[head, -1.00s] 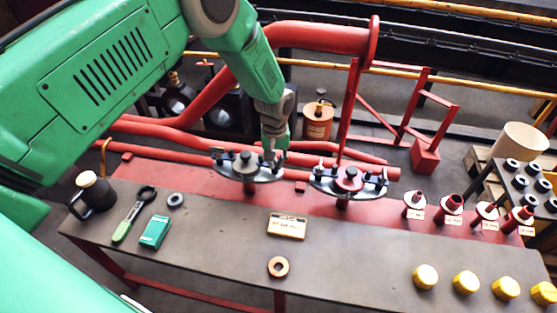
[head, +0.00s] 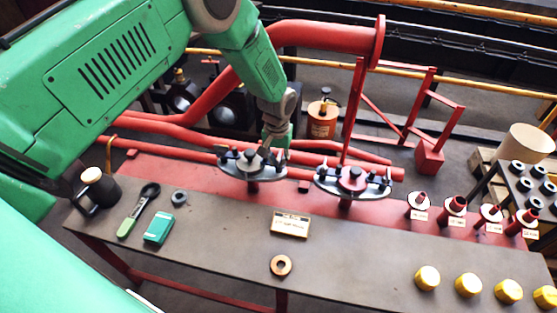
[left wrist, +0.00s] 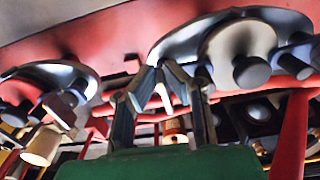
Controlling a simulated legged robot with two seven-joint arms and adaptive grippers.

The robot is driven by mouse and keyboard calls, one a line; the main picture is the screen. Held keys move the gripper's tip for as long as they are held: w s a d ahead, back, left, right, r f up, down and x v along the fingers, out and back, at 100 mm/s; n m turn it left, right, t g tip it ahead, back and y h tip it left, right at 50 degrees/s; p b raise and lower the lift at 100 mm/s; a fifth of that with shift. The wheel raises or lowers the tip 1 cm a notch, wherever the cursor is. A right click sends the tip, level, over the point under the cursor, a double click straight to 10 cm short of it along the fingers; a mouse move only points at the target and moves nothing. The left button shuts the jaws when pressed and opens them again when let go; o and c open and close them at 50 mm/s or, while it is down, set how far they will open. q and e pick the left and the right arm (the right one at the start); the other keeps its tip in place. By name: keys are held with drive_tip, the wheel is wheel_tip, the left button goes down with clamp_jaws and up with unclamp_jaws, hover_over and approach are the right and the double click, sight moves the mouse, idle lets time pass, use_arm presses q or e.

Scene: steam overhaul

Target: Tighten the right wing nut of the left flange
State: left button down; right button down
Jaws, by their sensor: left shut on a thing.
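The left flange (head: 240,168) is a grey oval plate with a dark central knob, standing on a short post at the bench's back. It fills the upper right of the left wrist view (left wrist: 185,42). The right flange (head: 338,183) stands beside it and shows at the left in the wrist view (left wrist: 75,72). My left gripper (head: 274,148) reaches down from above at the right end of the left flange. In the wrist view its fingers (left wrist: 165,82) converge, shut on the right wing nut, which they mostly hide. My right gripper is out of view.
Red pipes (head: 190,150) run behind the flanges. Several red cones and yellow caps (head: 427,278) stand at the right. The front middle is mostly clear.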

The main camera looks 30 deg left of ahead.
use_arm(q)
drive_tip(key=shift+w+a+r, duration=0.15)
drive_tip(key=shift+w+a, duration=0.05)
drive_tip(key=shift+w, duration=0.15)
drive_tip(key=c, duration=1.7)
unclamp_jaws()
drive_tip(key=shift+s, duration=0.1)
wheel_tip(320, 180, up, 12)
drive_tip(key=shift+f, duration=0.2)
drive_tip(key=s+d+f+m, duration=0.1)
drive_tip(key=s+f, duration=0.7)
drive_tip(key=s, duration=0.2)
drive_tip(key=s+f+m, duration=0.1)
drive_tip(key=s+f, duration=0.6)
drive_tip(key=s, duration=0.3)
drive_tip(key=shift+m+t, duration=0.3)
drive_tip(key=shift+m, duration=0.4)
drive_tip(key=s, duration=1.6)
drive_tip(key=shift+s+a+f, duration=0.1)
drive_tip(key=shift+s+a, duration=0.05)
drive_tip(key=shift+a, duration=0.2)
